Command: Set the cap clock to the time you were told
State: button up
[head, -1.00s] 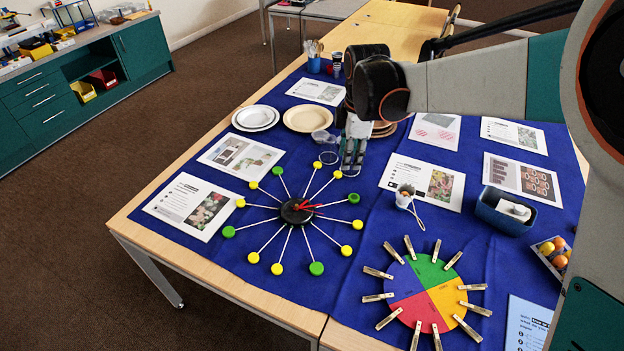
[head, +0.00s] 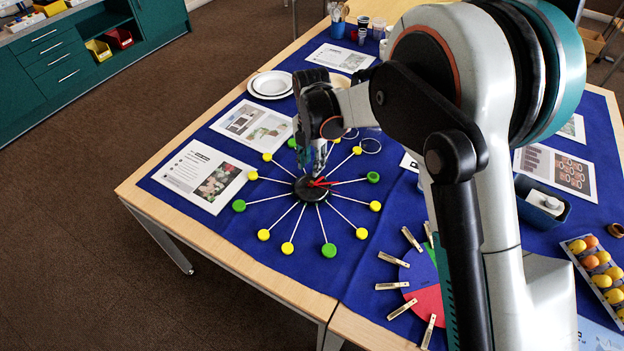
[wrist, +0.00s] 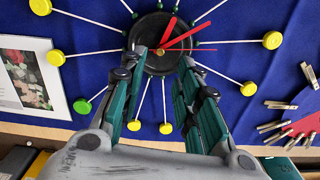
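The cap clock has a round black hub (head: 311,189) with thin white spokes ending in yellow and green caps, lying on the blue cloth. Red hands (head: 322,182) on the hub point to the right in the head view. In the wrist view the red hands (wrist: 183,36) reach up and right across the hub (wrist: 158,42). My gripper (wrist: 160,68) is open, its two green-and-black fingers apart at either side of the hub's near edge, with nothing seen between the tips. In the head view my gripper (head: 314,172) is just above the hub. Contact cannot be told.
Printed sheets (head: 203,176) lie left of the clock, with white plates (head: 271,84) behind it. A coloured wheel with wooden clothespins (head: 393,286) is at right, partly hidden by my arm. A dark blue bin (head: 541,202) and a tray of fruit (head: 598,267) are further right.

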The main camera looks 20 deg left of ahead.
aim_at(312, 182)
notch_tip(312, 182, down, 7)
jog(key=shift+b, duration=0.95)
jog(key=shift+c, duration=0.5)
grip_shut()
